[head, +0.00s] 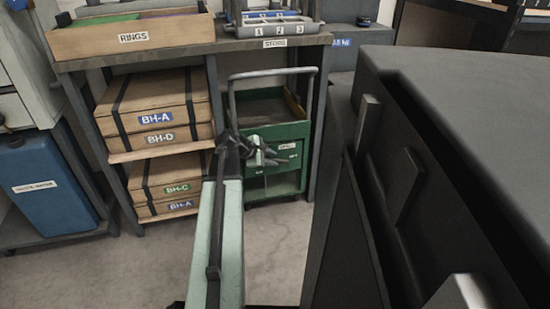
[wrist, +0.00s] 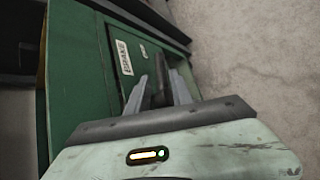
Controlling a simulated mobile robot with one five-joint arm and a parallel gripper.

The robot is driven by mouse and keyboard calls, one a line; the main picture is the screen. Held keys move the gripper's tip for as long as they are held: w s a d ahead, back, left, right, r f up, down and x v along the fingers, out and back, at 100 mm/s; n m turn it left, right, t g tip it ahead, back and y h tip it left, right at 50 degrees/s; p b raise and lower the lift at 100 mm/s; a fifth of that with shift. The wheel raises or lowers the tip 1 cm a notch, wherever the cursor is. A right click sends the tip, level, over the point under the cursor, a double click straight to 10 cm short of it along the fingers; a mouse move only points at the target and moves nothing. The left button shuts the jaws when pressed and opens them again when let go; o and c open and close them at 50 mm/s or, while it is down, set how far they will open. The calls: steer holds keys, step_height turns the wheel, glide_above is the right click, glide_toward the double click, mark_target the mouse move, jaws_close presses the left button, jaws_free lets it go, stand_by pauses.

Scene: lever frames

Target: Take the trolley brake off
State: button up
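The green trolley (head: 292,190) stands under the bench, with its grey hoop handle (head: 273,74) upright. In the wrist view the trolley's green side (wrist: 75,75) fills the left, with a white label (wrist: 123,57) that seems to read BRAKE. A dark lever (wrist: 160,78) sticks out beside the label. My gripper (wrist: 158,88) has its two grey fingers apart, one on each side of the lever, with a gap showing at least on the left. In the head view my gripper (head: 262,155) is in front of the trolley and hides part of it.
Strapped wooden boxes (head: 160,110) fill the shelf left of the trolley. The bench (head: 190,50) above carries a RINGS crate (head: 75,42) and a STORE tray (head: 275,30). A large dark cabinet (head: 450,90) stands close on the right. Grey floor (head: 270,250) is clear.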

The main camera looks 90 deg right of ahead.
steer(key=p+v, duration=0.2)
steer(key=v, duration=0.3)
